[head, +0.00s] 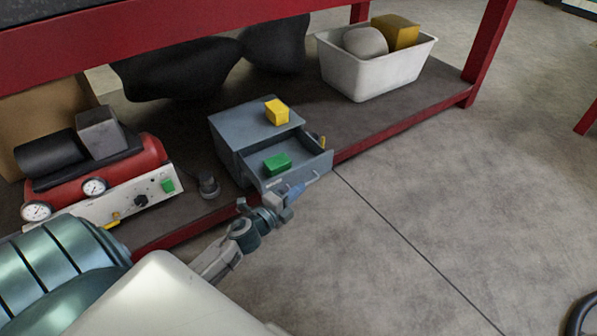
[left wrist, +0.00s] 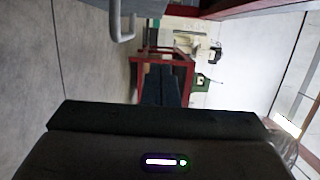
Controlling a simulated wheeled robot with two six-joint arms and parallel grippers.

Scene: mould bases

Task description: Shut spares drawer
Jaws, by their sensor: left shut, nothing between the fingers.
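The spares drawer (head: 307,163) is pulled out of a small grey cabinet (head: 226,147) on the low shelf. A green block (head: 277,163) lies inside it, and a small yellow item shows at its right side. A yellow block (head: 277,112) sits on the cabinet top. My left gripper (head: 296,189) is shut and empty, just in front of the drawer front, close to its handle (head: 313,177). I cannot tell whether it touches. In the left wrist view the shut fingers (left wrist: 163,84) point away, and the grey handle (left wrist: 122,22) shows at upper left. My right gripper is out of view.
A red compressor (head: 110,163) with gauges stands left of the cabinet. A white bin (head: 372,68) with a grey and a yellow object stands behind right. The red shelf edge (head: 400,131) runs beneath.

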